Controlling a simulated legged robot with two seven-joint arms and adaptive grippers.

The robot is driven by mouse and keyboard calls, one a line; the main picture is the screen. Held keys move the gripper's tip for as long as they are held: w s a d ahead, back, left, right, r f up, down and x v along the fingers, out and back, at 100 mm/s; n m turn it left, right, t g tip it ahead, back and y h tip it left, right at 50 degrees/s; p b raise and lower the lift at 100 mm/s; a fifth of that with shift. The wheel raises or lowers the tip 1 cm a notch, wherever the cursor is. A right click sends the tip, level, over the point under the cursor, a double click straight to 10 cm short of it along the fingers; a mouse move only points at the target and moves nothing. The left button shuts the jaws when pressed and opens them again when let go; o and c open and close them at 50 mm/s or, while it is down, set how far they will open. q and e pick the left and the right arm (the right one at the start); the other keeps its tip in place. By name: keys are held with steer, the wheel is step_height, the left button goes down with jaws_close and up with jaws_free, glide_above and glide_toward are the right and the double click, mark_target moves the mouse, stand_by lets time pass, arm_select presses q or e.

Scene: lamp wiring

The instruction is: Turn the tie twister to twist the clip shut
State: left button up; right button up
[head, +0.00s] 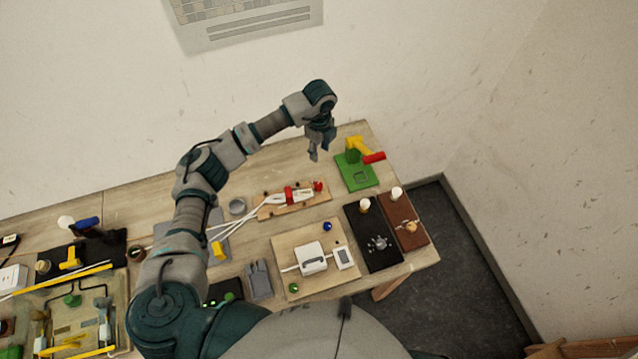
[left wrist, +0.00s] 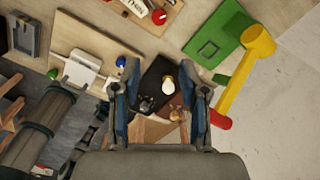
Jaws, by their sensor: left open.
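A green plate (head: 357,176) with a yellow crank arm (head: 355,143) and a red handle (head: 374,157) stands at the table's back right; I take it for the tie twister. In the left wrist view the yellow arm (left wrist: 245,72), red handle (left wrist: 219,122) and green plate (left wrist: 215,38) show at the right. My left gripper (head: 319,151) is open and empty, pointing down, in the air left of the crank. In the left wrist view its fingers (left wrist: 159,88) are spread, with the red handle just outside the right finger. I cannot make out the clip. My right gripper is not in view.
A wooden board with a red-and-white item (head: 291,194) lies left of the green plate. A board with a white box (head: 312,258), a black panel (head: 376,238) and a brown panel (head: 405,222) lie nearer. The wall is close behind the table.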

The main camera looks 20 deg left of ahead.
arm_select(q)
step_height(320, 180, up, 12)
stand_by(0.5)
steer(key=shift+o, duration=0.3)
